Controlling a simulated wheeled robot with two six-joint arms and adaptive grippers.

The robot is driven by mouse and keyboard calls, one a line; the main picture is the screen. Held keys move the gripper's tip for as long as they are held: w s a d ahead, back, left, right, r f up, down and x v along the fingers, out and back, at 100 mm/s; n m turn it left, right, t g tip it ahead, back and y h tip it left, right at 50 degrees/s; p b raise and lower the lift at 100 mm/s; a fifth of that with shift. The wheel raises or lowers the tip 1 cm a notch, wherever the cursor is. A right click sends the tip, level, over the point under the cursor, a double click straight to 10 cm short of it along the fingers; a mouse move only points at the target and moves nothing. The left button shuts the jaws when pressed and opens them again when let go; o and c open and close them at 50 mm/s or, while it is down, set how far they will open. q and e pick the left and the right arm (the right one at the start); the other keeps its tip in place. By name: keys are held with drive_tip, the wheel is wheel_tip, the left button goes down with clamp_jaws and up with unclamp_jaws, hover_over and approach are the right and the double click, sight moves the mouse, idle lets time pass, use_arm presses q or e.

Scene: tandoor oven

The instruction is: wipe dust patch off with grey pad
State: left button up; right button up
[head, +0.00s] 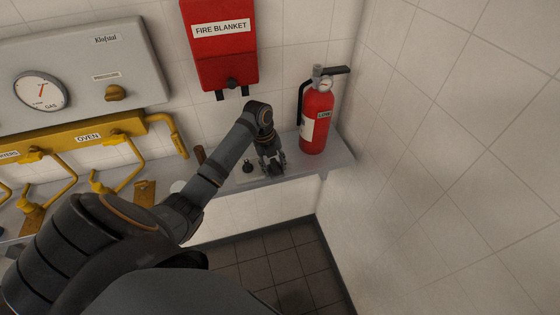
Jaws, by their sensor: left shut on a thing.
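My left gripper (273,166) points down at the right part of the grey shelf (310,171), just left of the fire extinguisher. It is shut on the grey pad, which is mostly hidden under the fingers and hard to tell from the grey shelf. I cannot make out a clear dust patch; a paler area (244,178) shows on the shelf just left of the gripper. My right gripper is not in view.
A red fire extinguisher (317,120) stands close right of the gripper. A small black knob-like item (248,166) is close left. A red fire blanket box (219,50) and yellow gas pipes (70,138) are on the wall.

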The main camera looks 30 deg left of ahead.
use_arm(q)
drive_tip(key=shift+s+a, duration=0.35)
drive_tip(key=shift+a, duration=0.05)
drive_tip(key=shift+f, duration=0.2)
drive_tip(key=shift+s, duration=0.1)
drive_tip(key=shift+f, duration=0.15)
drive_tip(key=shift+w+d+b, duration=0.45)
drive_tip(key=shift+w+d+r+b, duration=0.2)
drive_tip(key=shift+w+d+b, duration=0.2)
drive_tip(key=shift+w, duration=0.3)
drive_tip(key=shift+w+d, duration=0.5)
drive_tip(key=shift+d, duration=0.05)
drive_tip(key=shift+a, duration=0.1)
